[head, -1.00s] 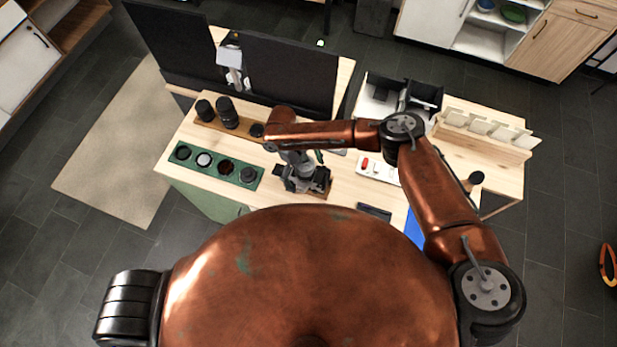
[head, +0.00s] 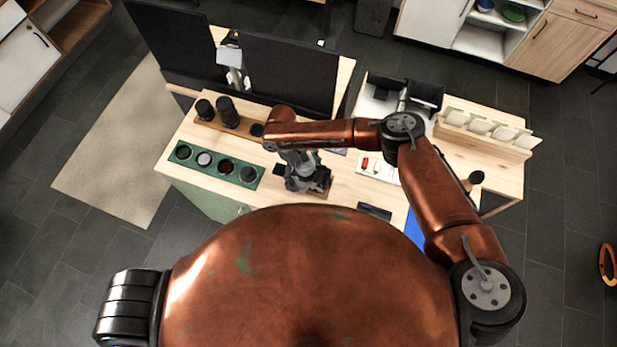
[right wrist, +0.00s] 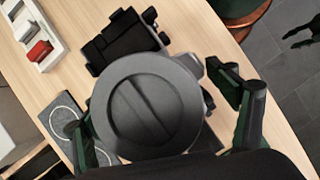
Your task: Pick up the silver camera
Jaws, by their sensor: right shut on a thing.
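The silver camera (right wrist: 190,65) is seen from above in the right wrist view. A large dark grey slotted disc (right wrist: 150,105), probably its lens cap, hides most of its body. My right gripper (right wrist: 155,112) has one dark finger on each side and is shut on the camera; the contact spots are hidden. In the head view my right gripper (head: 308,184) points down at the front middle of the table, largely covering the camera. My left gripper is out of view.
A green tray (head: 213,172) with round lens parts lies left of the gripper. Behind it stand black lenses (head: 226,112) on a wooden board. A white tray with a red item (head: 375,167) lies to the right. Monitors (head: 280,75) stand at the back.

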